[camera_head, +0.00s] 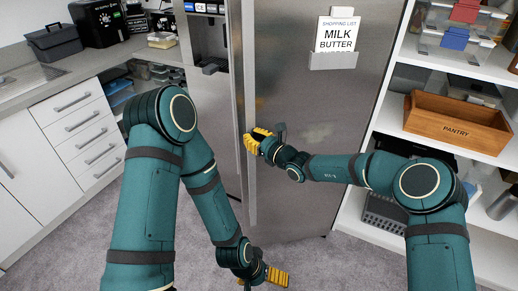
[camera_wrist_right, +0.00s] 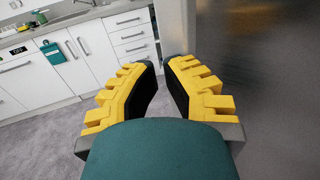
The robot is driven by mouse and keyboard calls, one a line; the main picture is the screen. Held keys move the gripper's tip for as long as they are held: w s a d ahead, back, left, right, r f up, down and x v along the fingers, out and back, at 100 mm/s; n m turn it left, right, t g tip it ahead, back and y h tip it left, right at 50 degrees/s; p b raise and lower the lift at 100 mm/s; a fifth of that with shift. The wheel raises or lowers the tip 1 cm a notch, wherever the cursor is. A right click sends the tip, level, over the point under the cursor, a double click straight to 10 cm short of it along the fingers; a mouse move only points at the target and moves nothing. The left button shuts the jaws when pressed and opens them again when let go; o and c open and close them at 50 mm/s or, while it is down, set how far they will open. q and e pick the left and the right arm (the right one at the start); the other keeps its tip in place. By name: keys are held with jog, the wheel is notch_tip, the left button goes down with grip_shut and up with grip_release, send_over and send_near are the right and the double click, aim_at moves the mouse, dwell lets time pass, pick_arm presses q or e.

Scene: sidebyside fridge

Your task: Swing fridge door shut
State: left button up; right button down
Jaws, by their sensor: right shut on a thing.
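The steel side-by-side fridge has a left door (camera_head: 211,110) with a dispenser and a wide right door (camera_head: 310,120) with a shopping list on it. A long vertical handle (camera_head: 250,195) runs along the right door's left edge. Whether either door stands slightly ajar is hard to tell. My right gripper (camera_head: 256,139) is at this handle about mid-height, its yellow fingers shut on it. In the right wrist view the fingers (camera_wrist_right: 168,68) converge beside a grey upright strip. My left gripper (camera_head: 272,275) hangs low over the floor, away from the handle; its jaw opening is unclear.
White drawers (camera_head: 90,130) and a counter stand at the left. White shelves on the right hold a wooden pantry crate (camera_head: 455,122) and several boxes. Grey carpet (camera_head: 305,258) lies clear before the fridge. My left forearm hangs in front of the left door.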

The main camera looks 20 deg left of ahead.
jog(key=shift+w+a+t, duration=0.3)
jog(key=shift+w+a, duration=0.35)
jog(key=shift+d, duration=0.15)
